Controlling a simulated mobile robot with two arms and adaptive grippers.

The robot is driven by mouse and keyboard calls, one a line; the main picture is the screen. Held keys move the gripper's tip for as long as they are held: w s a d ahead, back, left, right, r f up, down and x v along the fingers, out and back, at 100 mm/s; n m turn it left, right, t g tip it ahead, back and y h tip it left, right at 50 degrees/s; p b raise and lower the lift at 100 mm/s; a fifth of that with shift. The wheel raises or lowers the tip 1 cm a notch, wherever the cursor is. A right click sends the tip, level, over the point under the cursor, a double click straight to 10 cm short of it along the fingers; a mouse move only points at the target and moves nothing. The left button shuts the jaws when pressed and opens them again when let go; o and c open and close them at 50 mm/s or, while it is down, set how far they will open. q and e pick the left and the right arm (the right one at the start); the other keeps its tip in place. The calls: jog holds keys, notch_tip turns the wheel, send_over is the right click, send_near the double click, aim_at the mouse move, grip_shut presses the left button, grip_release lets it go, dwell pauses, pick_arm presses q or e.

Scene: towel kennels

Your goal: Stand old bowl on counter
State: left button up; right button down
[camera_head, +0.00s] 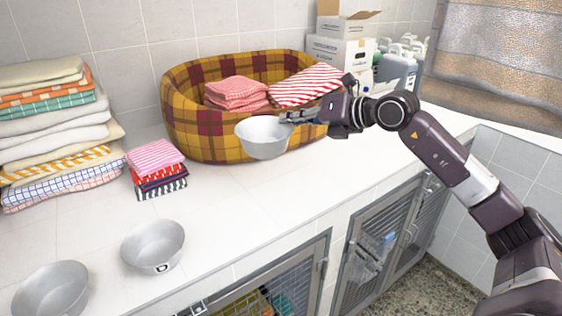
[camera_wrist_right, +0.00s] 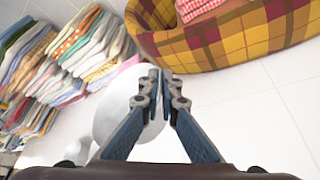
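A plain metal bowl (camera_head: 263,140) is at my right gripper (camera_head: 291,117), in front of the plaid pet bed. The fingers are closed on the right side of its rim, and it looks roughly upright. In the right wrist view the fingertips (camera_wrist_right: 161,88) are nearly together, with the pale bowl (camera_wrist_right: 112,112) partly hidden behind them. I cannot tell whether its base touches the white counter (camera_head: 225,205). A second metal bowl (camera_head: 153,243), with a dark letter on its side, and a third (camera_head: 50,292) stand at the counter's front left. My left gripper is not in view.
The plaid bed (camera_head: 190,110) holds folded pink and red-striped towels. A tall towel stack (camera_head: 60,140) and a small one (camera_head: 157,168) stand at left. Boxes (camera_head: 338,50) and jugs (camera_head: 398,68) are at back right. Mid-counter is clear; cage doors (camera_head: 378,240) lie below its edge.

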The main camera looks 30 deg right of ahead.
jog(key=f+p, duration=0.1)
jog(key=f, duration=1)
jog(key=f+p, duration=0.1)
jog(key=f, duration=0.5)
jog(key=shift+s+d+f+p, duration=0.1)
jog(key=shift+s+p, duration=0.15)
jog(key=shift+p, duration=0.05)
jog(key=shift+f, duration=0.35)
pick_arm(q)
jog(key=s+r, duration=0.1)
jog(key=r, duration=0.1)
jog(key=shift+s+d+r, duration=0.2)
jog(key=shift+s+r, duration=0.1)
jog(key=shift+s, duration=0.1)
pick_arm(e)
jog(key=c, duration=2.2)
grip_release()
jog(key=shift+o, duration=0.2)
